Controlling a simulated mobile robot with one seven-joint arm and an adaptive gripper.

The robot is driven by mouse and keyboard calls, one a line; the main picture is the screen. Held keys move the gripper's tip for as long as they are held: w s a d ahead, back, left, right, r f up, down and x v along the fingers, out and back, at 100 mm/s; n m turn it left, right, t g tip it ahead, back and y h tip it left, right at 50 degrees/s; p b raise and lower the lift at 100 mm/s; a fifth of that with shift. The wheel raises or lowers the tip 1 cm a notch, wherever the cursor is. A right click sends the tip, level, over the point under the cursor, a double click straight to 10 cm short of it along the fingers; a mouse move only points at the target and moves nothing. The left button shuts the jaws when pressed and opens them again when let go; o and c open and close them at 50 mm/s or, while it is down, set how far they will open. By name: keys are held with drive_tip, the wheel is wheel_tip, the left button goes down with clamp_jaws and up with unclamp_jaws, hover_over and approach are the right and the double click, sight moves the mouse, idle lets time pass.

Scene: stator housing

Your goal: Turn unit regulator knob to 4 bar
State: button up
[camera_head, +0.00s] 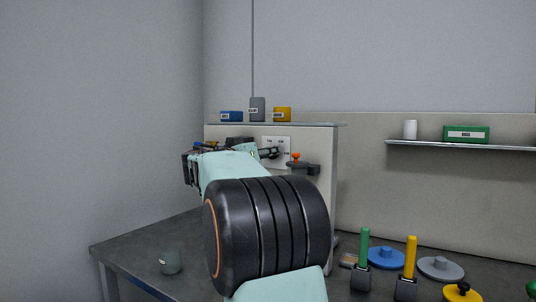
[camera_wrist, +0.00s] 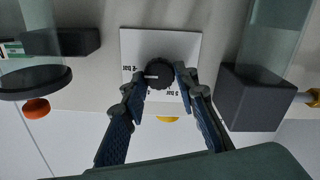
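The regulator knob (camera_wrist: 166,73) is black and round, on a white square plate (camera_wrist: 190,45) with printed bar labels. In the wrist view its white mark points left, close to a label that seems to read 4 bar; the small print is hard to read. My gripper (camera_wrist: 160,80) has its two blue-padded fingertips against opposite sides of the knob, spaced about its width, and looks shut on it. In the head view the plate (camera_head: 276,141) shows on the unit's front (camera_head: 322,185), and my arm hides the knob.
An orange-topped valve (camera_head: 296,157) sits right of the plate; its orange cap (camera_wrist: 37,108) shows left in the wrist view. A dark block (camera_wrist: 255,98) is on the plate's other side. Boxes (camera_head: 282,114) stand on the unit. Handles and discs (camera_head: 386,257) occupy the bench's right.

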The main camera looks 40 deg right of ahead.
drive_tip(key=c, duration=0.6)
drive_tip(key=shift+o, duration=0.2)
drive_tip(key=shift+n, duration=0.3)
drive_tip(key=shift+w+f+n+b, duration=0.1)
drive_tip(key=shift+n+b, duration=0.1)
drive_tip(key=shift+n, duration=2.6)
drive_tip(key=shift+f+n+b, duration=0.1)
drive_tip(key=shift+n+b, duration=0.1)
drive_tip(key=shift+n, duration=2.6)
drive_tip(key=o, duration=1.2)
drive_tip(key=shift+a, duration=0.1)
drive_tip(key=shift+c, duration=0.2)
